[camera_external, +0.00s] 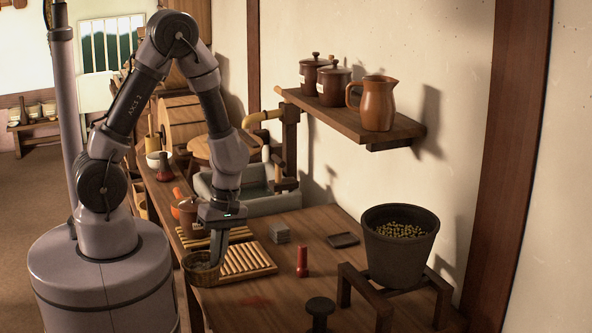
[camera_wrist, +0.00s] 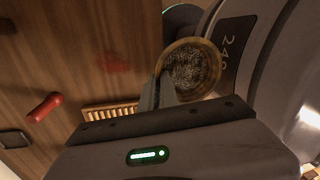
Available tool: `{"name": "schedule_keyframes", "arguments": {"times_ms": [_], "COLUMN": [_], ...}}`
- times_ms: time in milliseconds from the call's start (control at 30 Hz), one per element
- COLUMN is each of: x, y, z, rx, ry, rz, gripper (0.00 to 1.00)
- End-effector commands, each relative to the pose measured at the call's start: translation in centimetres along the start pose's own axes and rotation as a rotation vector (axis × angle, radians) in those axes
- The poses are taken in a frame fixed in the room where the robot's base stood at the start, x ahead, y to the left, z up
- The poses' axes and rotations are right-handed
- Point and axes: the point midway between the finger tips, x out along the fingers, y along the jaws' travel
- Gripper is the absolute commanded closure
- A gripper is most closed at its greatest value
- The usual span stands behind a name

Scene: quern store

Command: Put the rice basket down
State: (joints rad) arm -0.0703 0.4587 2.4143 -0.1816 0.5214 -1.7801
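The rice basket (camera_external: 187,272) is a small round woven basket with pale grey grains in it. It is at the counter's front edge, left of a slatted wooden rack (camera_external: 246,262). My gripper (camera_external: 217,262) points down at it, and its fingers look shut on the basket's rim. In the wrist view, the fingers (camera_wrist: 163,90) meet the wall of the basket (camera_wrist: 212,52), which looks level and beyond the counter edge, close to my base. I cannot tell whether its underside touches anything.
The counter (camera_external: 285,300) has a flat red patch (camera_external: 255,300) on clear wood. A large dark pot (camera_external: 398,262) sits on a wooden stand at right.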

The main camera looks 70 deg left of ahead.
Motion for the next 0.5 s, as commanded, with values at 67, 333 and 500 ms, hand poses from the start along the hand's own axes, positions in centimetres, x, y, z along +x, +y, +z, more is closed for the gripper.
{"name": "schedule_keyframes", "arguments": {"times_ms": [67,333,500], "x": [3.0,5.6,5.2], "y": [0.4,4.6,10.6], "z": [0.0,0.6,1.5], "rx": [-0.001,-0.002,-0.004], "ry": [0.001,-0.002,-0.002], "rz": [-0.006,0.010,0.009], "gripper": [1.00,1.00,1.00]}}
